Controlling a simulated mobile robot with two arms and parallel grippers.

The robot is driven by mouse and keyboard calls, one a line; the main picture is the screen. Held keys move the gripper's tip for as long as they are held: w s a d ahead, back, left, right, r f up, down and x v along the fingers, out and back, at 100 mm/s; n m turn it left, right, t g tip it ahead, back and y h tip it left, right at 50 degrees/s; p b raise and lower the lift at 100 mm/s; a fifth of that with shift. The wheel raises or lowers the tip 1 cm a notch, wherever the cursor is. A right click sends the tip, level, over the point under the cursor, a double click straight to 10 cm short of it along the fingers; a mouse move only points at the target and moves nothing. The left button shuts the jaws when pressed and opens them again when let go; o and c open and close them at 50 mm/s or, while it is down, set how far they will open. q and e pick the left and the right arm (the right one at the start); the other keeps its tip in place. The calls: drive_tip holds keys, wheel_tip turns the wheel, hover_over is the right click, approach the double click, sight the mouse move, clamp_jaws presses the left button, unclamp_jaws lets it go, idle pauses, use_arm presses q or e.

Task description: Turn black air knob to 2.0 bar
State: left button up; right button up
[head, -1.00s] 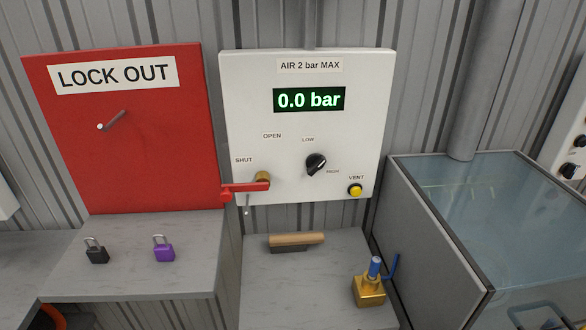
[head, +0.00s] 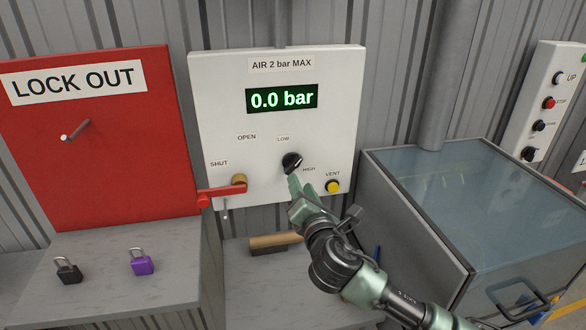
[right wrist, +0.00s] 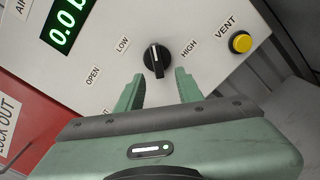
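The black air knob (head: 291,161) is on the white panel (head: 345,110), between the LOW and HIGH labels. The green display (head: 282,98) above it reads 0.0 bar. My right gripper (head: 299,182) is just below the knob in the head view and covers none of its upper part. In the right wrist view the open fingers (right wrist: 159,78) point at the black knob (right wrist: 156,60), which lies just beyond the tips, between their lines. Nothing is between the fingers. My left gripper is not in view.
A red valve handle (head: 220,191) lies level by SHUT, left of the knob. A yellow VENT button (head: 333,186) is close on the right. A red lockout board (head: 110,160) stands left. A glass-topped tank (head: 470,200) stands right.

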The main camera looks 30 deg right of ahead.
sight(294, 167)
drive_tip(key=x, duration=0.2)
drive_tip(key=p+x, duration=0.1)
drive_tip(key=x, duration=0.4)
drive_tip(key=shift+w+d+r+p, duration=0.1)
drive_tip(key=shift+w+r+p, duration=0.2)
drive_tip(key=shift+w, duration=0.1)
clamp_jaws()
